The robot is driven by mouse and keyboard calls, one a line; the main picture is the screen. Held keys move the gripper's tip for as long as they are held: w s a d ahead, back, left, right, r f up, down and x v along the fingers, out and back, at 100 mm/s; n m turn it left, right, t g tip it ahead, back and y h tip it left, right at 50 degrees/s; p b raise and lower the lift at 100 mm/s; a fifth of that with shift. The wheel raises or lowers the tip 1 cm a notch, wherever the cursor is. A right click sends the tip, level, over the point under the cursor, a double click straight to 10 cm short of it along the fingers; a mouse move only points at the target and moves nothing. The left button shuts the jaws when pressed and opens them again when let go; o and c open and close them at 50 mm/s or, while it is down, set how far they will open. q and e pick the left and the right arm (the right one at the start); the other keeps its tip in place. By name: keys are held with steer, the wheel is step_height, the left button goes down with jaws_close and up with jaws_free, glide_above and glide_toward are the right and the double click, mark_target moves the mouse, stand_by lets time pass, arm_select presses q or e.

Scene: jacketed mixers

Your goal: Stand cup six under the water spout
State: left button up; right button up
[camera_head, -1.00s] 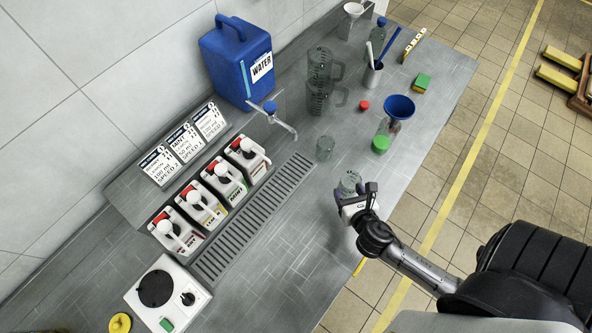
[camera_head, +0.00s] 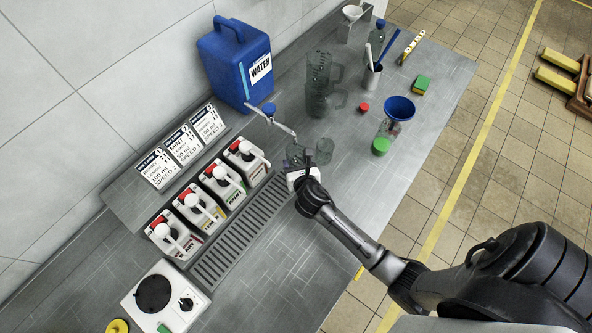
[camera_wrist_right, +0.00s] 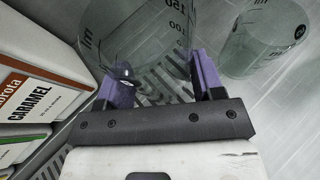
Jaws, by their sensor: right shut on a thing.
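A clear glass cup (camera_head: 295,154) is in my right gripper (camera_head: 304,168), close to the end of the water spout (camera_head: 284,128). In the right wrist view the cup (camera_wrist_right: 135,30) stands between the purple fingers (camera_wrist_right: 160,78), with 150 and 100 marks showing; its number is not readable. It looks upright, over or at the slotted drain strip (camera_head: 240,230); I cannot tell whether it touches down. The blue water jug (camera_head: 236,62) stands behind the spout. My left gripper is out of view.
A second clear cup (camera_head: 325,150) stands close on the right. Syrup cartons with white pumps (camera_head: 246,160) are on the left.

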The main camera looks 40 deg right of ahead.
steer(key=shift+f, duration=0.3)
step_height(320, 180, down, 4)
steer(key=shift+r+b, duration=0.25)
steer(key=shift+b, duration=0.45)
steer(key=shift+w+a+f, duration=0.1)
steer(key=shift+f, duration=0.1)
steer(key=shift+w, duration=0.15)
steer(key=shift+f, duration=0.15)
